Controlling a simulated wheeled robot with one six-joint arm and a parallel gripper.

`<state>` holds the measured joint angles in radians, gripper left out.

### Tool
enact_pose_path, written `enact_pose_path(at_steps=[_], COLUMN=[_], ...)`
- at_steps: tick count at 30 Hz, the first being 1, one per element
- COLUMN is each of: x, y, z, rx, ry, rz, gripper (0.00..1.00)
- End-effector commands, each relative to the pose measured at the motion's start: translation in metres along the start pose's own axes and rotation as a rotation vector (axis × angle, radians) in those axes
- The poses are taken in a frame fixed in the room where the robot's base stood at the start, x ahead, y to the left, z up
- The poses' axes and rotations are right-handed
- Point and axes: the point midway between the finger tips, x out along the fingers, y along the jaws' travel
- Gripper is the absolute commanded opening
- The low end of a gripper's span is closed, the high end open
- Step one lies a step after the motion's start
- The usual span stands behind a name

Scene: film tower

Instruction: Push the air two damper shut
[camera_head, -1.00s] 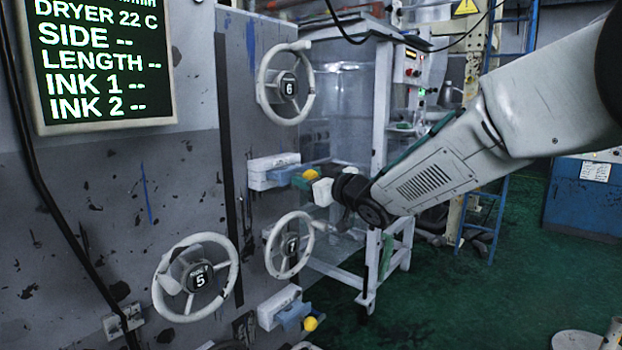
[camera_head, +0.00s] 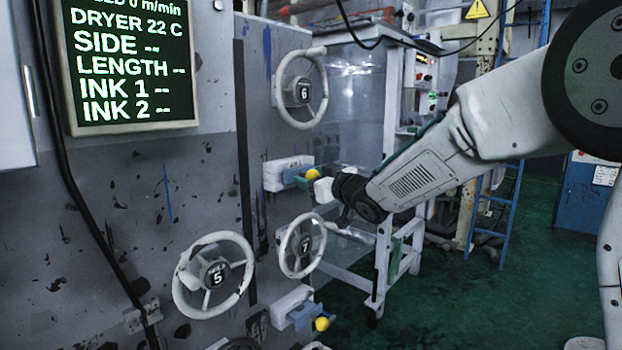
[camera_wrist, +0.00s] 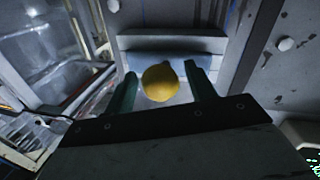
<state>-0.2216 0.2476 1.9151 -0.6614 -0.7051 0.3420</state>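Two dampers show in the head view, each a white block with a blue slide and a yellow knob. I cannot read a label on either. The upper damper (camera_head: 277,174) is below wheel 6, and its yellow knob (camera_head: 312,174) is at my gripper (camera_head: 308,181). The lower damper (camera_head: 290,300) is below wheel 7, its yellow knob (camera_head: 321,323) standing out to the right. In the wrist view my gripper (camera_wrist: 163,88) is open, with green fingers on either side of the upper yellow knob (camera_wrist: 161,83). Narrow gaps show beside the knob; contact with the palm is hidden.
Handwheels 6 (camera_head: 301,90), 7 (camera_head: 301,246) and 5 (camera_head: 213,275) stand out from the grey panel around the dampers. A white frame (camera_head: 382,262) stands behind my arm. A display (camera_head: 128,65) hangs at upper left. Green floor is open at lower right.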

Motion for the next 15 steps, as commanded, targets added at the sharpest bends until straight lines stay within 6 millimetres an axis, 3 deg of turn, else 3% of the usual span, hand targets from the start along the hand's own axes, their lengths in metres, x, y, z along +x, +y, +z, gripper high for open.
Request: enact_pose_path(at_steps=[8,15], x=[-0.002,-0.036], y=[0.0,0.0], z=[-0.001,-0.001], rx=[0.0,0.0], ry=[0.001,0.001], rz=[0.0,0.001], gripper=[0.55,0.55])
